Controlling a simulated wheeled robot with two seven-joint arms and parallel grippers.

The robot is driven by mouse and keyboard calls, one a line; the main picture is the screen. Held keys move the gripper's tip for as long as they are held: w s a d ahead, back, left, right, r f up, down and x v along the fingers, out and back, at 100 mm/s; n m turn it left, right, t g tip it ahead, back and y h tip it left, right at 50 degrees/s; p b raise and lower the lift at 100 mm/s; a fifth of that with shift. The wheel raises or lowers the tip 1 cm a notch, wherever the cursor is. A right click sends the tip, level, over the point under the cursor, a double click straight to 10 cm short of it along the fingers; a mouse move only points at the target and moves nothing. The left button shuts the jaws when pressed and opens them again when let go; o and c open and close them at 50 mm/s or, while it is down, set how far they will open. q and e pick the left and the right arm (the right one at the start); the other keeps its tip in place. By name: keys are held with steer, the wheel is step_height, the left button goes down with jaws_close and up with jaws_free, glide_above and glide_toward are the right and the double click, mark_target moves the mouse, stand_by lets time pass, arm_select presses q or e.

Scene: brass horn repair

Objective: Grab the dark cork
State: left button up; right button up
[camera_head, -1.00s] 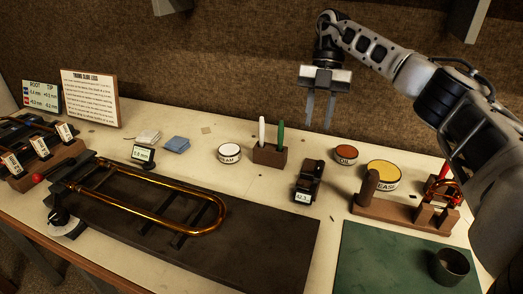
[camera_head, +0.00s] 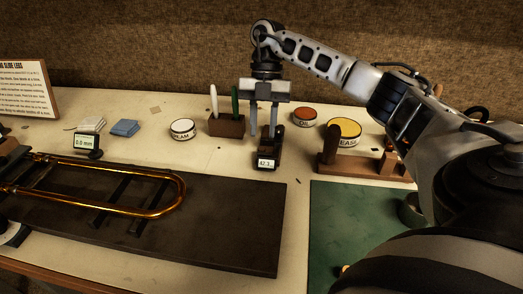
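A dark brown upright cylinder (camera_head: 331,139), which may be the dark cork, stands at the left end of a wooden stand (camera_head: 370,171) right of centre. My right gripper (camera_head: 263,128) points down with its two fingers apart and nothing visible between them. It is left of the cylinder and clear of it, over or just behind a small dark device with a lit display (camera_head: 266,163). I cannot tell whether the fingers touch that device. My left gripper is not in view.
A wooden block (camera_head: 227,126) with a white and a green tool is left of the gripper. Oil (camera_head: 304,117) and grease (camera_head: 344,130) tins stand behind the stand. A brass slide (camera_head: 150,212) lies on a dark mat (camera_head: 235,235). My arm covers part of the green mat (camera_head: 345,235).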

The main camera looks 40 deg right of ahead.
mark_target(262, 147)
steer(key=shift+x, duration=1.85)
jaws_close()
